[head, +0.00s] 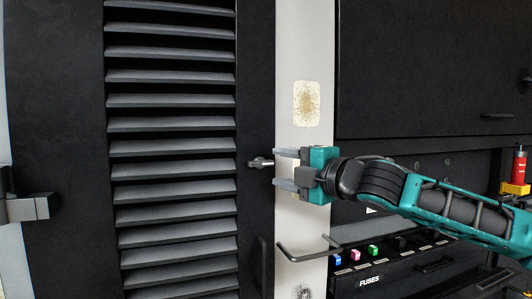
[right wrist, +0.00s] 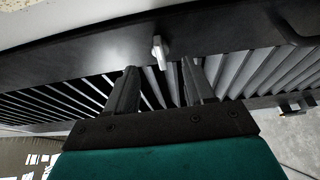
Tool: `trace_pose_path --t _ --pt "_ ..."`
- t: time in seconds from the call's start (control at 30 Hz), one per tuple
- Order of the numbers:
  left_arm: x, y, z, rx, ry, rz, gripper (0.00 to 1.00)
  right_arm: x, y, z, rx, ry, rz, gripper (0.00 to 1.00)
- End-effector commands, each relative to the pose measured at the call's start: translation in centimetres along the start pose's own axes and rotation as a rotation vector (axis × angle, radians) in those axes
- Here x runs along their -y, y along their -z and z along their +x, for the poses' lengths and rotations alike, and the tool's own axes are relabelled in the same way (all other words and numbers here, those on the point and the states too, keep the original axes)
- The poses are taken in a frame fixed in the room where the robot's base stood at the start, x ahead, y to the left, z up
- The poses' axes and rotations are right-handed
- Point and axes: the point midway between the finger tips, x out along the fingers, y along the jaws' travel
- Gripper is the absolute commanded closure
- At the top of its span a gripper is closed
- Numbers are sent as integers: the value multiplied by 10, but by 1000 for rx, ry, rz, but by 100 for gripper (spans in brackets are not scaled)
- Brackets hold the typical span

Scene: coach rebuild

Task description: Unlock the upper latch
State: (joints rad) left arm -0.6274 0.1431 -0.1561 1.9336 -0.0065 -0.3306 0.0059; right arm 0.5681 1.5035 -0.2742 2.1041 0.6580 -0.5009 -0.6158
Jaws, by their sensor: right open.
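The upper latch (head: 260,163) is a small grey metal handle on the right edge strip of the black louvred door (head: 60,120). In the head view it points roughly sideways, towards the gripper. My right gripper (head: 277,168) is open and empty just to the right of the latch, its two fingers pointing left at it. In the right wrist view the latch (right wrist: 159,49) stands beyond the open fingertips, roughly centred between them, apart from both. My left gripper is not in view.
A black handle (head: 262,265) sits lower on the door edge. A bent grey bar (head: 310,250) sticks out below my right gripper. A hinge (head: 28,208) is at left.

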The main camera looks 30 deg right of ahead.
Motion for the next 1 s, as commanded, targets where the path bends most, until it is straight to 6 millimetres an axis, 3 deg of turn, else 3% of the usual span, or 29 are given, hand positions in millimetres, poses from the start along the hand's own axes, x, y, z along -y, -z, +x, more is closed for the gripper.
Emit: trace_pose_path --t 0.2,0.5,0.9,1.0 --pt "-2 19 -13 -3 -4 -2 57 -4 0 22 -1 -2 8 47" --pt "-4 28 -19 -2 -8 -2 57 -1 1 50 -1 -1 3 47" --pt "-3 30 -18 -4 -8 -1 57 1 1 56 -1 2 0 47" --pt "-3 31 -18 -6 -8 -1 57 1 1 56 -1 2 0 54"
